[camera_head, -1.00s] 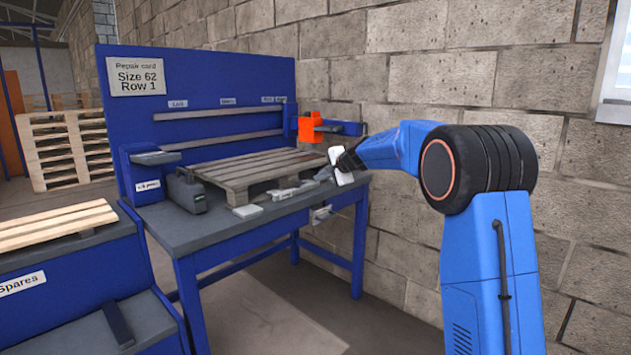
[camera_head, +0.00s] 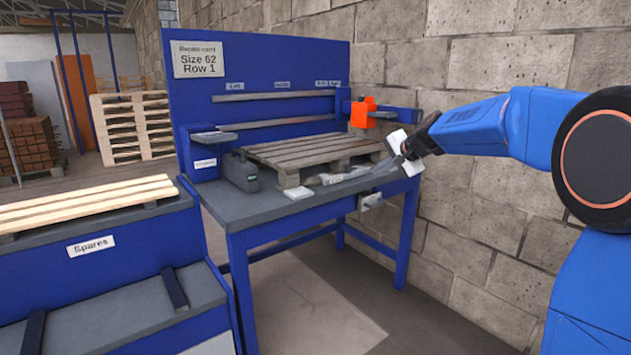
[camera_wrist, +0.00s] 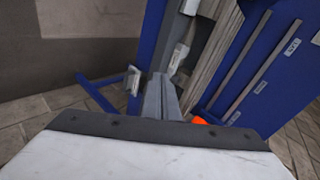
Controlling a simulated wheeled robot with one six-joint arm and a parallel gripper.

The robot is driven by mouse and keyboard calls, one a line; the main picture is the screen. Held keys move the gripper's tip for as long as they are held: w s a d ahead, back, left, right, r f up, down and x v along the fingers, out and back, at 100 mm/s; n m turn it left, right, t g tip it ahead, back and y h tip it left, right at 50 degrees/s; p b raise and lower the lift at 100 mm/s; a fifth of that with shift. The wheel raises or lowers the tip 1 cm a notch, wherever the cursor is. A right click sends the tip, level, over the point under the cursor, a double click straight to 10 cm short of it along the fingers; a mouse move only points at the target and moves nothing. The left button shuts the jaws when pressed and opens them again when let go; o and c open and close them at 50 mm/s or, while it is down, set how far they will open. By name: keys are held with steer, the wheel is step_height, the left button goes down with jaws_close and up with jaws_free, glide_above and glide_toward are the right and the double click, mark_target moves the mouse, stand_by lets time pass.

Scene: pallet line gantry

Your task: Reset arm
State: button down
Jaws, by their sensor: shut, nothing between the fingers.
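My arm (camera_head: 490,130) reaches in from the right of the head view, with its blue forearm about level. My gripper (camera_head: 388,165) is at the right end of the blue workbench (camera_head: 235,213), in front of the block wall. In the wrist view the two grey fingers of my gripper (camera_wrist: 162,88) lie together with nothing between them. The wrist view looks along the bench on its side. In the head view I cannot tell how far the fingertips are above the bench top.
A worn wooden pallet (camera_head: 315,150) lies on the bench, beside a dark case (camera_head: 240,173). An orange fixture (camera_head: 362,112) is close behind my gripper. The Spares stand (camera_head: 75,275) with pale slats (camera_head: 85,203) is at left. Block wall (camera_head: 470,215) borders the right; some floor is open.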

steer(key=s+d+f+n+g+h, duration=0.1)
steer(key=s+f+n, duration=0.2)
steer(key=s, duration=1.1)
steer(key=s+d+f+n+g+h, duration=0.1)
steer(key=s+f+n, duration=0.15)
steer(key=s, duration=1.05)
steer(key=s+d+f+n+g+h, duration=0.15)
steer(key=s+f, duration=0.25)
steer(key=s, duration=1)
steer(key=s+d+f+n, duration=0.1)
steer(key=s+f, duration=0.3)
steer(key=s, duration=0.2)
steer(key=s+d+f+n+g+h, duration=0.1)
steer(key=s+d+f+n, duration=0.1)
steer(key=s+f, duration=0.2)
steer(key=s, duration=0.3)
steer(key=shift+s+d+f, duration=0.2)
steer(key=shift+s+d, duration=0.1)
